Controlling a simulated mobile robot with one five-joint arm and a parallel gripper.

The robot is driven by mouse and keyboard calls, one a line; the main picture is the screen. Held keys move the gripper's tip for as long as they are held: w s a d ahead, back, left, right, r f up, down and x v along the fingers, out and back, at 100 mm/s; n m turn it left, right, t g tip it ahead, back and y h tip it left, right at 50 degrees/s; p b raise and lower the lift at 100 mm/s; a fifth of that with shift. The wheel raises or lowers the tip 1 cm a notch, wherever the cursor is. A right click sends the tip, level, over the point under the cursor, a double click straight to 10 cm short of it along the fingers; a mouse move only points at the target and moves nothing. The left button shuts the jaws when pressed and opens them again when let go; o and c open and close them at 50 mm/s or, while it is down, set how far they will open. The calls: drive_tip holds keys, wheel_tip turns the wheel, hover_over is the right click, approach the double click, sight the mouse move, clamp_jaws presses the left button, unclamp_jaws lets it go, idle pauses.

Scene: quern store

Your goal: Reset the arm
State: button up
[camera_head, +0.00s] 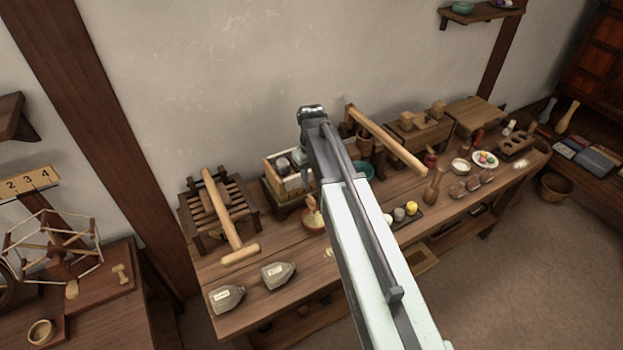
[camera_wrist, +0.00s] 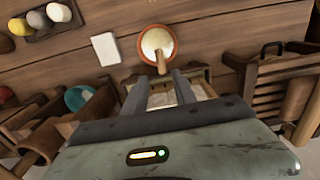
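My arm extends from the lower right of the head view up over the long wooden table (camera_head: 335,243). A bowl with pale contents and a handle (camera_wrist: 157,40) lies beyond the fingertips. A wooden box with pale contents (camera_wrist: 203,87) shows behind the fingers.
A slatted rack (camera_head: 190,219) with a wooden mallet (camera_head: 221,208) and two labelled grey weights (camera_head: 278,274) (camera_head: 227,298) stand at the left. A teal bowl (camera_head: 366,169) and a small tray of round items (camera_head: 400,223) lie near my arm. The wall rises behind.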

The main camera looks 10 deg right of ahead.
drive_tip(key=shift+d, duration=0.15)
drive_tip(key=s+d+m, duration=0.1)
drive_tip(key=s+m, duration=0.2)
drive_tip(key=s, duration=1.2)
drive_tip(key=shift+s+d+m, duration=0.25)
drive_tip(key=shift+m, duration=0.15)
